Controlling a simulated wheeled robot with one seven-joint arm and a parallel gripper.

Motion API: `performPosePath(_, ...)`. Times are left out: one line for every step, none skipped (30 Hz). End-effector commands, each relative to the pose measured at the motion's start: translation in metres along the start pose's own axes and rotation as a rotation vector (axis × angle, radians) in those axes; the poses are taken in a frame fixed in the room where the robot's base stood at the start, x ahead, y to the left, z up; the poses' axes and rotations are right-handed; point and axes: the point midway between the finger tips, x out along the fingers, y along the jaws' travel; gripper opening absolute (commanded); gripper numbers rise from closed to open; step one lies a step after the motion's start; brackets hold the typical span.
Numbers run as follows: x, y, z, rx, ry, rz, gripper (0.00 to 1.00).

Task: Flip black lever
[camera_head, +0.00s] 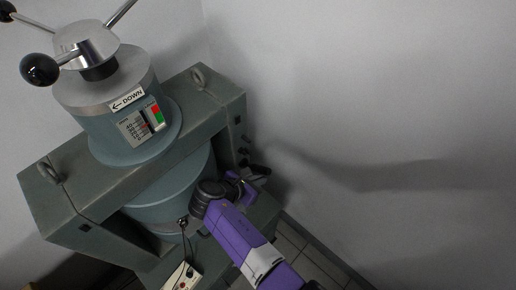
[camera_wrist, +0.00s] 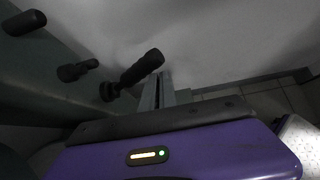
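In the wrist view a black lever (camera_wrist: 135,75) with a round base sticks out of the machine's green-grey side, slanting up to the right. Two shorter black parts, a stepped knob (camera_wrist: 77,70) and a dark cylinder (camera_wrist: 24,22), are to its left. In the head view small dark knobs (camera_head: 244,151) show on the machine's right side, just above my gripper (camera_head: 258,173). In the wrist view a grey piece with a dark slot, seemingly my gripper's fingers (camera_wrist: 160,92), is just right of the lever. Contact and finger opening are unclear.
The large green-grey machine (camera_head: 90,165) has a black-knobbed handwheel (camera_head: 90,45), a "DOWN" label (camera_head: 128,99) and a red-green gauge (camera_head: 155,115) on top. A small cream control box (camera_head: 182,277) is low in front. A bare wall (camera_head: 380,90) and tiled floor (camera_head: 300,245) are to the right.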

Motion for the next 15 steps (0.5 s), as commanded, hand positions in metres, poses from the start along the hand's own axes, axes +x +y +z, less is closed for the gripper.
performPosePath(-0.018, 0.014, 0.036, 0.029, -0.036, 0.025, 0.0)
performPosePath(-0.023, 0.014, 0.042, 0.031, -0.037, 0.024, 0.0)
performPosePath(-0.028, 0.014, 0.049, 0.032, -0.037, 0.024, 0.0)
performPosePath(-0.033, 0.014, 0.054, 0.032, -0.037, 0.024, 0.0)
performPosePath(-0.037, 0.014, 0.059, 0.032, -0.037, 0.025, 0.0)
performPosePath(-0.043, 0.013, 0.065, 0.031, -0.035, 0.022, 0.0)
performPosePath(-0.046, 0.013, 0.069, 0.03, -0.035, 0.023, 0.0)
performPosePath(-0.05, 0.012, 0.073, 0.029, -0.034, 0.021, 0.0)
performPosePath(-0.056, 0.012, 0.079, 0.027, -0.034, 0.022, 0.0)
performPosePath(-0.061, 0.012, 0.084, 0.028, -0.033, 0.022, 0.0)
performPosePath(-0.065, 0.012, 0.088, 0.027, -0.033, 0.022, 0.0)
performPosePath(-0.071, 0.012, 0.094, 0.026, -0.033, 0.021, 0.0)
performPosePath(-0.075, 0.012, 0.099, 0.026, -0.032, 0.022, 0.0)
performPosePath(-0.079, 0.011, 0.103, 0.025, -0.032, 0.021, 0.0)
performPosePath(-0.084, 0.012, 0.109, 0.025, -0.032, 0.021, 0.0)
